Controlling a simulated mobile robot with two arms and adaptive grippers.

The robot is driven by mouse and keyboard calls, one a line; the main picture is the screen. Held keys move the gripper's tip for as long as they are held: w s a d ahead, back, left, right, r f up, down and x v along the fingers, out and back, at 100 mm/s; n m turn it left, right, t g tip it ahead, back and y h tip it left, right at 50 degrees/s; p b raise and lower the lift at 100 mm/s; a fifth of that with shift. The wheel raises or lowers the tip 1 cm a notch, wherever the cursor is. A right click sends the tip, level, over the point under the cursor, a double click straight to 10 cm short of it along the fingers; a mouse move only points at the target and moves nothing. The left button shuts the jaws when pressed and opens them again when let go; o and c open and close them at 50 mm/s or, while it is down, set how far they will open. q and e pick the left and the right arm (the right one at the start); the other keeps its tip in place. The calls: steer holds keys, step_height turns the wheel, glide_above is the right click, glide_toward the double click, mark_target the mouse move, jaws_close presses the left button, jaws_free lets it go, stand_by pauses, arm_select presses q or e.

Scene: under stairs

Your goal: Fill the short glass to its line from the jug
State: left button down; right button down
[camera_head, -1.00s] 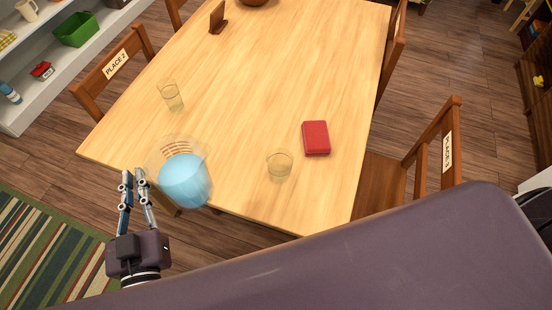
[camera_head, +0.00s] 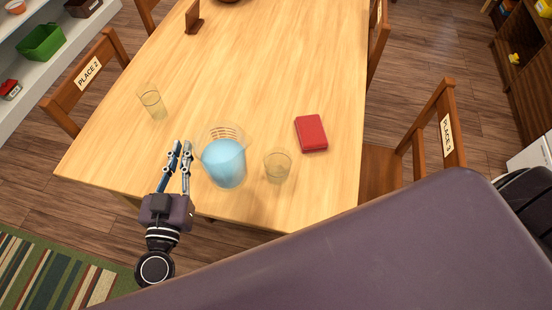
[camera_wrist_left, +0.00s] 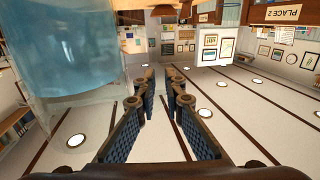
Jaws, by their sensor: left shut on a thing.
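A clear jug (camera_head: 224,165) with blue liquid is over the near left part of the table, just left of the short glass. It looks roughly upright. My left gripper (camera_head: 181,150) is at the jug's left side, its fingers shut on the jug; the exact grip is hard to see because the jug is transparent. In the left wrist view the jug (camera_wrist_left: 70,60) fills the upper left, beside the fingers (camera_wrist_left: 160,90). The short glass (camera_head: 278,168) stands on the table near its front edge, with no blue liquid visible in it. My right gripper is not in view.
A taller glass (camera_head: 153,104) stands at the table's left. A red box (camera_head: 311,133) lies right of the short glass on the wooden table (camera_head: 260,70). Chairs stand at left (camera_head: 88,78) and right (camera_head: 440,130). The middle of the table is clear.

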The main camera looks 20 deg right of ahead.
arm_select(q)
steer(key=w+d+f+m+g+h+b, duration=0.1)
steer(key=w+f+h, duration=0.1)
steer(key=w+f, duration=0.4)
steer(key=shift+w+d+m+b, duration=0.25)
steer(key=shift+w+m+b, duration=0.1)
steer(key=shift+w, duration=0.8)
